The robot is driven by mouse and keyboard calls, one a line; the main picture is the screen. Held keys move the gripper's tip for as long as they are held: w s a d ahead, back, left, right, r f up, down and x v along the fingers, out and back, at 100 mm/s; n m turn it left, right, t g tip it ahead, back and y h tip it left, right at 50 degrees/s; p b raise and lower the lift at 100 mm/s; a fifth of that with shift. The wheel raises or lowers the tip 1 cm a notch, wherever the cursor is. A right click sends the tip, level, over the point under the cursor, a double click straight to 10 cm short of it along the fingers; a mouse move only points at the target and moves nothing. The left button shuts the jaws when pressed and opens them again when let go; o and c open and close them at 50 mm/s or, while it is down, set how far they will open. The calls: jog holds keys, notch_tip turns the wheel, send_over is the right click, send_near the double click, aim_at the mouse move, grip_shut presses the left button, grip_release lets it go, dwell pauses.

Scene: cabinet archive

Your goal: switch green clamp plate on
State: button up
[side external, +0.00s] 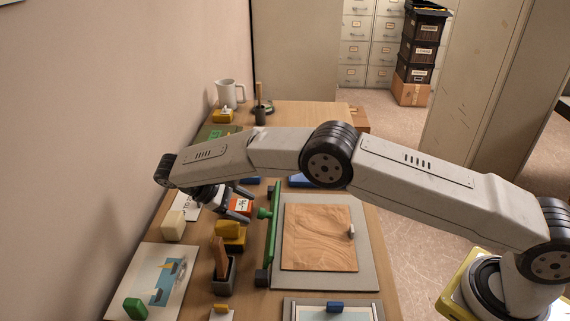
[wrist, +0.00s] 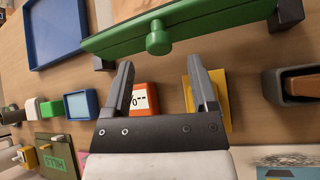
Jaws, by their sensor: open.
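The green clamp plate is a long green bar (side external: 273,240) with a round green knob (side external: 264,212) on its wall-facing side. Dark blocks stand at its ends. In the side view the bar runs along the left edge of a grey board. In the wrist view the bar (wrist: 215,21) crosses the top, with the knob (wrist: 158,40) pointing down toward my fingers. My gripper (side external: 243,205) is open and empty, left of the knob in the side view. In the wrist view my gripper's fingers (wrist: 160,66) are spread, with the knob just beyond the tips, between them and apart from both.
An orange block with a white label (wrist: 145,97) sits below my fingers, with a yellow block (wrist: 226,90) beside it. A dark holder with a wooden piece (side external: 222,272) stands nearer the camera. A blue tray (wrist: 57,32) lies beyond.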

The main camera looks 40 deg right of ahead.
notch_tip(320, 180, up, 7)
dwell(0.4)
jog(key=shift+d, duration=0.15)
jog(key=s+d+m+t+y, duration=0.2)
jog(key=s+d+t+y, duration=0.2)
jog(key=s+d+y, duration=0.45)
jog(key=s+d+f+m+t, duration=0.2)
jog(key=s+d+m+t, duration=0.2)
jog(key=s+d, duration=0.3)
jog(key=s, duration=0.5)
jog(key=shift+s+d+m, duration=0.15)
jog(key=shift+s+m, duration=0.15)
jog(key=shift+s, duration=0.1)
